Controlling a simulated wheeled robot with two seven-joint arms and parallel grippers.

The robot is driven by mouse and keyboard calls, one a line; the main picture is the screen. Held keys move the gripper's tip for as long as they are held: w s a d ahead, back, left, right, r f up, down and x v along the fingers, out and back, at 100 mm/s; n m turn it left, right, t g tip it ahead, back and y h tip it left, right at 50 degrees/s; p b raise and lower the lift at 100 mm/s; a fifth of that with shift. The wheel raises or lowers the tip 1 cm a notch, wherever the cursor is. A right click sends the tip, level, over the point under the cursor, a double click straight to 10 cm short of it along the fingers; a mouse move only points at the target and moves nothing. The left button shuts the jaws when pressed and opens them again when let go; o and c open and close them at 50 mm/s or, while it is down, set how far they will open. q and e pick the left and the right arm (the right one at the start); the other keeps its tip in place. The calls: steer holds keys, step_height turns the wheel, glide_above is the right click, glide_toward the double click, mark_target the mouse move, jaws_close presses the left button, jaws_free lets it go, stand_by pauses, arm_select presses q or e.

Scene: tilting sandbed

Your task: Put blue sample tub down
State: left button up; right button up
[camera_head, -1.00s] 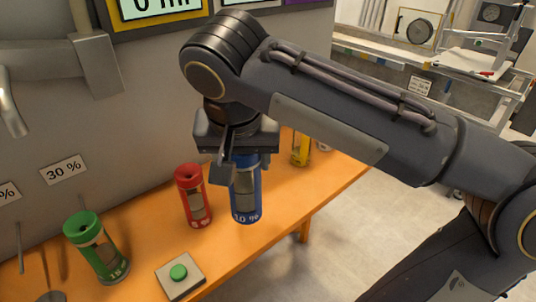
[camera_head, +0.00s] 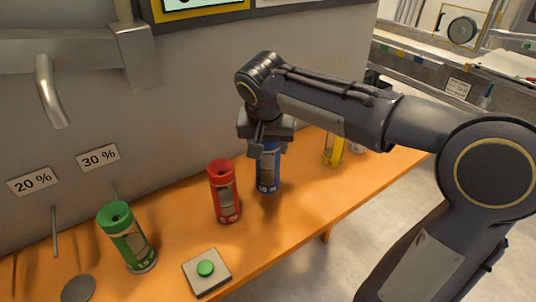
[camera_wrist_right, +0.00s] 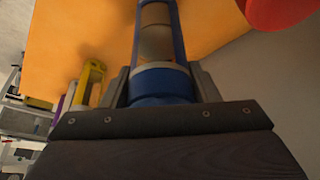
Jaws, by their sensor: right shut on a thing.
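The blue sample tub (camera_head: 268,172) is upright, with a see-through window and a "10 %" label low on its side. My right gripper (camera_head: 266,147) is shut on its top from above. In the right wrist view the tub (camera_wrist_right: 159,80) sits between the two fingers (camera_wrist_right: 162,88). Its base is at or very near the orange table (camera_head: 300,190); I cannot tell if it touches. My left gripper is out of view.
A red tub (camera_head: 224,192) stands just left of the blue one. A green tub (camera_head: 126,237) and a green button (camera_head: 205,268) are further left. A yellow tub (camera_head: 333,150) stands to the right, behind. The grey wall is close behind the table.

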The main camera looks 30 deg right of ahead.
steer(key=shift+w+d+f, duration=0.1)
steer(key=shift+w+f, duration=0.1)
steer(key=shift+f, duration=0.1)
steer(key=shift+w+d+f, duration=0.1)
steer(key=shift+w+f, duration=0.05)
steer(key=shift+f, duration=1.65)
steer(key=shift+f+b, duration=0.15)
steer(key=shift+b, duration=0.2)
steer(key=o, duration=1.5)
steer(key=shift+o, duration=0.2)
